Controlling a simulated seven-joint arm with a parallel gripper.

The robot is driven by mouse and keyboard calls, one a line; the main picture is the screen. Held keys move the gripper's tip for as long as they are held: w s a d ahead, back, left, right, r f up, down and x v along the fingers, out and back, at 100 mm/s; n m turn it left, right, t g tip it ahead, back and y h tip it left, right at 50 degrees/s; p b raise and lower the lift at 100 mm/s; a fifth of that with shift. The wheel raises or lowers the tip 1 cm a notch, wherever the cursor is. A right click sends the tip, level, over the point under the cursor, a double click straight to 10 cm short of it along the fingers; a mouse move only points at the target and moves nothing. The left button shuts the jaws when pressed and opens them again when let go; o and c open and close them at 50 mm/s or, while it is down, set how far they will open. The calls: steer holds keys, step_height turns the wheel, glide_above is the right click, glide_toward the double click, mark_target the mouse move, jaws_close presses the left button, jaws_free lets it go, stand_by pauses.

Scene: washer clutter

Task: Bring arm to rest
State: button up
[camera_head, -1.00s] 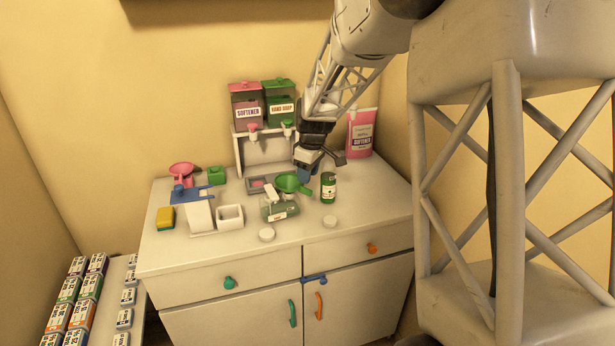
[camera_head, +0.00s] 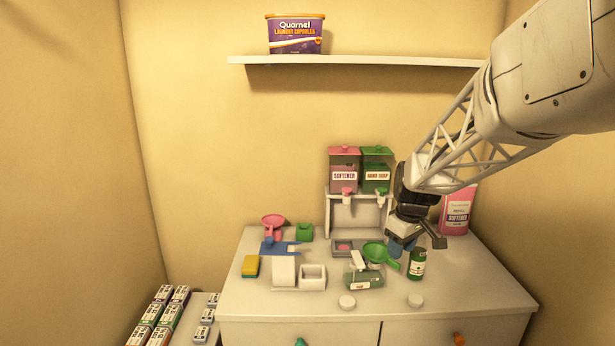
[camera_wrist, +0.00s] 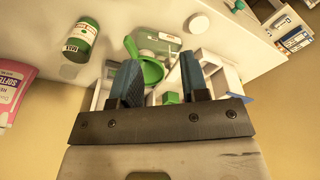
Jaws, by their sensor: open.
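My gripper (camera_head: 408,248) is above the right part of the white cabinet top (camera_head: 250,300), in front of the dispensers. In the wrist view my gripper (camera_wrist: 160,75) has its two blue fingers apart with nothing held between them. A green funnel (camera_head: 378,254) shows just left of the fingers in the head view, and the funnel (camera_wrist: 150,66) appears between and beyond them in the wrist view. A green bottle (camera_head: 417,264) stands upright close to the right of the fingers. Whether the fingers touch the funnel cannot be told.
A clear bottle (camera_head: 364,278) lies on the top near two white caps. The softener and soap dispensers (camera_head: 360,172) and a pink softener bottle (camera_head: 456,212) stand behind. A shelf (camera_head: 350,61) holding a laundry capsule box (camera_head: 295,34) is above. Open air lies left of the arm.

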steer(key=s+a+r+m, duration=0.1)
steer(key=s+a+m, duration=0.1)
steer(key=s, duration=1.5)
steer(key=s+a+r+m+t, duration=0.1)
steer(key=s+m, duration=0.4)
steer(key=s, duration=1.2)
steer(key=shift+s+a+r+h, duration=0.35)
steer(key=shift+a+r, duration=0.35)
steer(key=shift+a, duration=0.3)
